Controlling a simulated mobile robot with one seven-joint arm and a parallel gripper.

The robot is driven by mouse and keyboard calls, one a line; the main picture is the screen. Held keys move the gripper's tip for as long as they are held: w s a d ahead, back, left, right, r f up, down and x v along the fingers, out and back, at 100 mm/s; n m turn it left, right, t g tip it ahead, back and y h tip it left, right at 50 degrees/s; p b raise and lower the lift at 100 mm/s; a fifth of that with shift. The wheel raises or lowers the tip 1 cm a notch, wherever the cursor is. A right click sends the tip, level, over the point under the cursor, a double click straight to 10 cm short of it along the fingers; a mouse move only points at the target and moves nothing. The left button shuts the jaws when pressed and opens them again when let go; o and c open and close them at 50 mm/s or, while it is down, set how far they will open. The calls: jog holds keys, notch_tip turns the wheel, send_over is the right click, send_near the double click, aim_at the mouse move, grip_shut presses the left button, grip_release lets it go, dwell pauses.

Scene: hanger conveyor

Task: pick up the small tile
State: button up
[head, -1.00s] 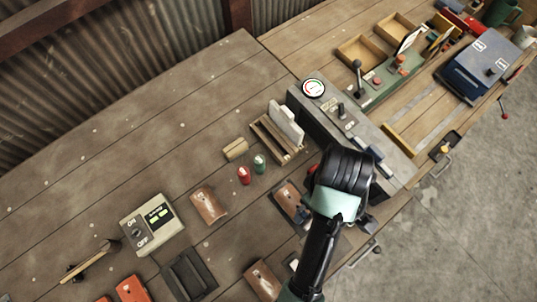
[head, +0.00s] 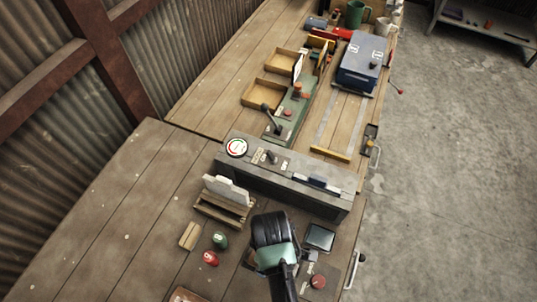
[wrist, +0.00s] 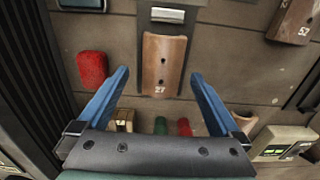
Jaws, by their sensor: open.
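I cannot tell sizes for certain.
A green cylinder (head: 220,241) and a red cylinder (head: 210,258) stand left of my gripper. A wooden holder (head: 222,210) with white plates is behind them. A long grey console (head: 290,180) crosses beyond. A dark-screened device (head: 320,237) lies to the right.

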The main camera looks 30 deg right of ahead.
jog(key=shift+a+f, duration=0.15)
jog(key=shift+f, duration=0.8)
jog(key=shift+a+f, duration=0.1)
jog(key=shift+f, duration=0.8)
jog(key=c, duration=1.4)
